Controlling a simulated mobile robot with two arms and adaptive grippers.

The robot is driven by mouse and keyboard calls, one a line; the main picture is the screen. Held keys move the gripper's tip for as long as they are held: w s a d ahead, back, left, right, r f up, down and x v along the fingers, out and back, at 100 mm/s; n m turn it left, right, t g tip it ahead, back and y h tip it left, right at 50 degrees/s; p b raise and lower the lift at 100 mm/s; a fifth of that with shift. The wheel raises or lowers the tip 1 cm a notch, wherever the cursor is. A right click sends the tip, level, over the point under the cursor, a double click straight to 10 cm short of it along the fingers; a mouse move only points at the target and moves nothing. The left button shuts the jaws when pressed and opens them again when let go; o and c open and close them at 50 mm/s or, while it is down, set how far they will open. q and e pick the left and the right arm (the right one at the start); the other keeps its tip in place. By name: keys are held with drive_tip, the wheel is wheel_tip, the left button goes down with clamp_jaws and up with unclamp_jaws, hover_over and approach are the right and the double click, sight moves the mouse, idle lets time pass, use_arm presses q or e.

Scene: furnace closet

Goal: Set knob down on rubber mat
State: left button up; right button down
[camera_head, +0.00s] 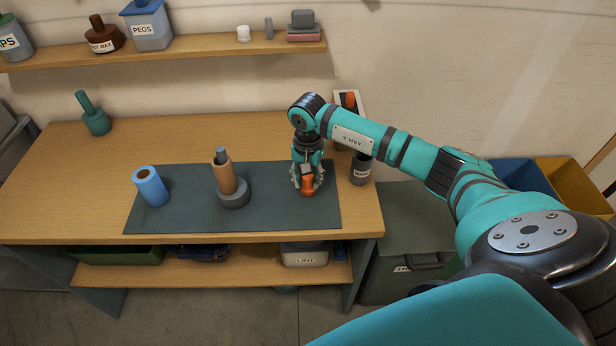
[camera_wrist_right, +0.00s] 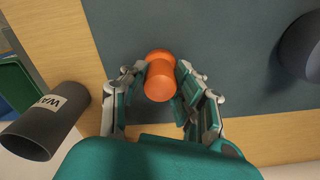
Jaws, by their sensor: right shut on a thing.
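An orange knob (camera_head: 308,186) is between the fingers of my right gripper (camera_head: 307,178), over the right end of the dark rubber mat (camera_head: 270,215). In the right wrist view, the knob (camera_wrist_right: 160,75) sits between the two fingers of the gripper (camera_wrist_right: 160,88), which is shut on it. The mat (camera_wrist_right: 210,40) is beneath it. I cannot tell whether the knob touches the mat. My left gripper is not in view.
On the mat stand a blue roll (camera_head: 151,187) and a grey-based tan post (camera_head: 226,181). A dark labelled cup (camera_head: 361,170) stands right of the mat. A teal item (camera_head: 95,118) is at the back left. A shelf (camera_head: 180,48) hangs above. The mat's front right is clear.

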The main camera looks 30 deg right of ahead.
drive_tip(key=c, duration=1)
unclamp_jaws()
drive_tip(key=shift+f, duration=0.1)
drive_tip(key=shift+r+p, duration=0.3)
wheel_tip(320, 180, up, 10)
drive_tip(key=b, duration=0.3)
drive_tip(key=shift+r+b, duration=0.25)
drive_tip(key=shift+b, duration=0.15)
drive_tip(key=shift+r, duration=0.65)
